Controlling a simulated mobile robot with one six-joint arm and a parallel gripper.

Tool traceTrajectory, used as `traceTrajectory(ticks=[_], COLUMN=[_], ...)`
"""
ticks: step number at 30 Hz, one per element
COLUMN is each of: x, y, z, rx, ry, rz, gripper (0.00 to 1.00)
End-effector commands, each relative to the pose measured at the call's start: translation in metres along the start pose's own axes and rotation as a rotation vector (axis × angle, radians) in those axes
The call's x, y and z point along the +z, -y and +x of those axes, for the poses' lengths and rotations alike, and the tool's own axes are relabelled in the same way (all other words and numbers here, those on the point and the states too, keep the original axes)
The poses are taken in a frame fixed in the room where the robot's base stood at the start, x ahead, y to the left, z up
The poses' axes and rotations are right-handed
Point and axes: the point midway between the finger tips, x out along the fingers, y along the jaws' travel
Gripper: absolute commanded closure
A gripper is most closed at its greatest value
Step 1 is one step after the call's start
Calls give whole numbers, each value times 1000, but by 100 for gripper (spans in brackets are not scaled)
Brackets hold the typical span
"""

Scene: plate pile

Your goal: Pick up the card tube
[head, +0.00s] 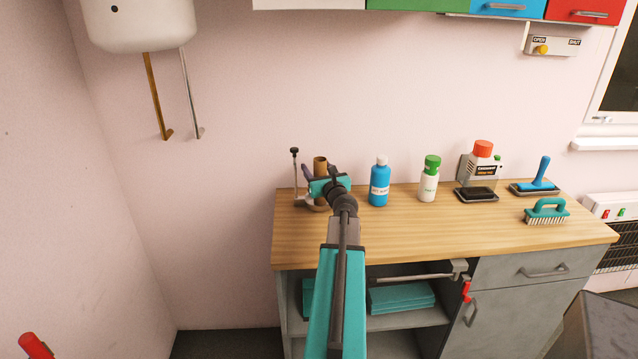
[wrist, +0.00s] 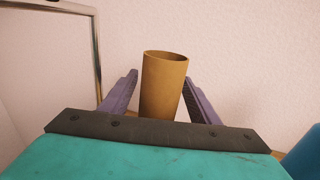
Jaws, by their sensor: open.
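The card tube (wrist: 163,85) is a brown upright cylinder, open at the top. In the wrist view it stands between the two purple fingers of my gripper (wrist: 160,95), with a gap on each side. In the head view the tube's top (head: 320,163) shows above my gripper (head: 314,180) at the left end of the wooden counter (head: 400,235). My gripper is open around the tube. The tube's lower part is mostly hidden by my gripper.
A thin stand with a black knob (head: 294,165) is close left of the tube. The wall is close behind.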

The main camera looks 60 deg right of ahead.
Motion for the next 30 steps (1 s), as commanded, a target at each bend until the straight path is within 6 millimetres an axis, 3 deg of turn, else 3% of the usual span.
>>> traceTrajectory(ticks=[19, 27, 30], x=[0, 0, 0], y=[0, 0, 0], z=[3, 3, 3], rx=[0, 0, 0], ry=[0, 0, 0], rz=[0, 0, 0], gripper=[44, 88, 88])
